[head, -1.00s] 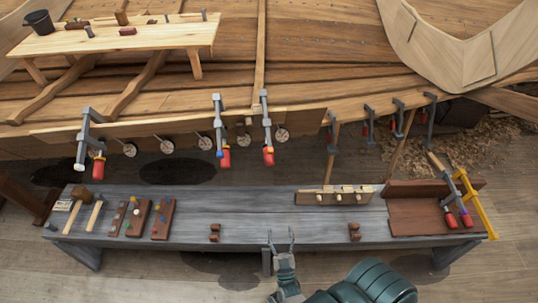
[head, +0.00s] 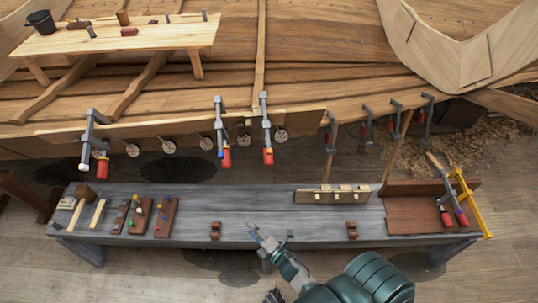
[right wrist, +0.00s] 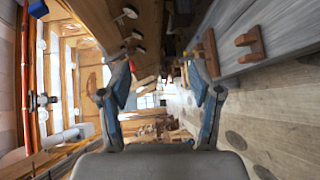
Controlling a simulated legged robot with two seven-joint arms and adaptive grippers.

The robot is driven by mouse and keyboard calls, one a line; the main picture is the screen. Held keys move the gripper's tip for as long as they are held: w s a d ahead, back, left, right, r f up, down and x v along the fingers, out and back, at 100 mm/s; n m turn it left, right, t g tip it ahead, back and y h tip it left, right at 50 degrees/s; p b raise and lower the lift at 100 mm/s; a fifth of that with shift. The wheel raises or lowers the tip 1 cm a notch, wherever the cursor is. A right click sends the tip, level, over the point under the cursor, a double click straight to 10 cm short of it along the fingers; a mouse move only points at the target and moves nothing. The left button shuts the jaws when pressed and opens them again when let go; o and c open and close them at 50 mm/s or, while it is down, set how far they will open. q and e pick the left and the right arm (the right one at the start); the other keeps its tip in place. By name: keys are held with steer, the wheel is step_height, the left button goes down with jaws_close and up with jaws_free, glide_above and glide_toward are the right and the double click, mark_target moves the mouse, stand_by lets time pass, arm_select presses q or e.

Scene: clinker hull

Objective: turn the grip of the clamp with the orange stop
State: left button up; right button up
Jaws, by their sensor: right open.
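Three clamps hang along the hull's lower plank in the head view, each with a red grip. The right one of these (head: 266,128) has a yellow-orange collar above its grip (head: 268,157). The middle clamp (head: 218,125) shows blue, and the left clamp (head: 92,135) has a pale end and a yellowish collar. At this size I cannot tell surely which stop is orange. My right gripper (head: 270,233) is open and empty over the bench's front edge, below and apart from the clamps. Its spread fingers also show in the right wrist view (right wrist: 163,98). My left gripper is not in view.
The grey bench (head: 260,205) carries mallets, peg blocks (head: 140,215), a pegged rail (head: 333,195) and a brown tray (head: 410,216) at right. More clamps (head: 395,120) hang at the right. The bench's middle is mostly clear. A wooden table (head: 120,40) stands behind.

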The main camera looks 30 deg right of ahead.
steer(key=w+d+r+n+h+p, duration=0.1)
steer(key=w+d+r+n+h, duration=0.1)
steer(key=d+r+n+h, duration=0.35)
steer(key=n+h+p, duration=0.1)
steer(key=n+h, duration=0.3)
glide_toward(268, 157)
steer(key=shift+t+y, duration=0.25)
steer(key=shift+t, duration=0.05)
steer(key=x, duration=0.3)
steer(key=f+x, duration=0.1)
steer(key=x, duration=0.3)
steer(key=p+x, duration=0.1)
steer(key=x, duration=0.3)
steer(key=shift+s+d+f, duration=0.1)
steer(key=shift+d+f, duration=0.25)
steer(key=shift+d, duration=0.05)
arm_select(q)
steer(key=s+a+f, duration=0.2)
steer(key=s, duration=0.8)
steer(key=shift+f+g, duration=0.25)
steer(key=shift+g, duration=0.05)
arm_select(e)
steer(key=c, duration=1.1)
